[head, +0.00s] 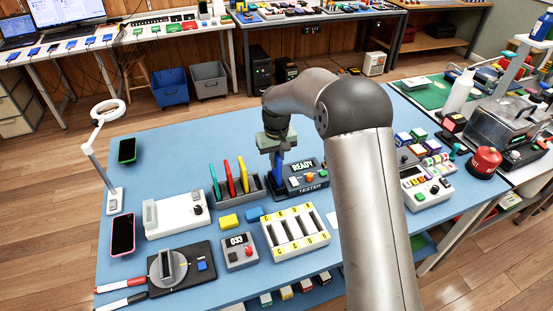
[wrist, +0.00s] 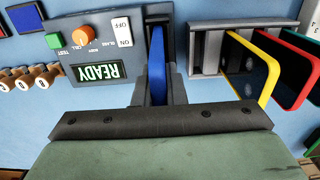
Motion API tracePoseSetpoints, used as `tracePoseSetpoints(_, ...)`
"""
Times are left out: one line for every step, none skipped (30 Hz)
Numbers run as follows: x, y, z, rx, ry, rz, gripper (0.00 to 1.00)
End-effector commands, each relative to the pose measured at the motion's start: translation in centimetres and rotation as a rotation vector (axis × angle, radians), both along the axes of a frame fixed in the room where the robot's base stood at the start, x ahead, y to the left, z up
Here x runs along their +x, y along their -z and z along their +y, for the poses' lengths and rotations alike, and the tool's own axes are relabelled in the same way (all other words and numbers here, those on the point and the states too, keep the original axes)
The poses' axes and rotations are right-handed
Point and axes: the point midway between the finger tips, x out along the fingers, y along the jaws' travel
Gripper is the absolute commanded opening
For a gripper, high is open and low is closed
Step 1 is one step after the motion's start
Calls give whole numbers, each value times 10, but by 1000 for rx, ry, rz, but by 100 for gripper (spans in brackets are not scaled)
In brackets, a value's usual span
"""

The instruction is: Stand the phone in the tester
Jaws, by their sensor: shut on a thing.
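The tester (head: 308,180) is a dark grey box with a lit READY screen, buttons and a slot at its left end. It also shows in the wrist view (wrist: 85,40). My gripper (head: 277,158) is above that slot, shut on a blue phone (head: 278,173). The phone is upright, edge-on in the wrist view (wrist: 157,75), and lines up with the slot between its grey walls. Its lower end is at or in the slot; I cannot tell whether it rests on the bottom. The gripper hides its top.
A rack (head: 257,194) with green, red and yellow phones stands close left of the tester. A letter-marked sorting tray (head: 270,240) and a small 033 counter box (head: 239,251) are in front. Two phones lie flat at the left. My arm covers the table right of the tester.

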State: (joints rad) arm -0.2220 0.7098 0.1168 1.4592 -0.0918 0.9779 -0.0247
Motion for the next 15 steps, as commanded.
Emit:
tracePoseSetpoints(0,-1,0,0,0,-1,0)
tracePoseSetpoints(0,-1,0,0,0,-1,0)
tracePoseSetpoints(0,-1,0,0,0,-1,0)
tracePoseSetpoints(0,-1,0,0,0,-1,0)
tracePoseSetpoints(0,-1,0,0,0,-1,0)
tracePoseSetpoints(0,-1,0,0,0,-1,0)
tracePoseSetpoints(0,-1,0,0,0,-1,0)
tracePoseSetpoints(0,-1,0,0,0,-1,0)
tracePoseSetpoints(0,0,0,0,0,-1,0)
tracePoseSetpoints(0,0,0,0,0,-1,0)
tracePoseSetpoints(0,1,0,0,0,-1,0)
tracePoseSetpoints(0,2,0,0,0,-1,0)
tracePoseSetpoints(0,3,0,0,0,0,0)
tracePoseSetpoints(0,4,0,0,0,0,0)
tracePoseSetpoints(0,5,0,0,0,0,0)
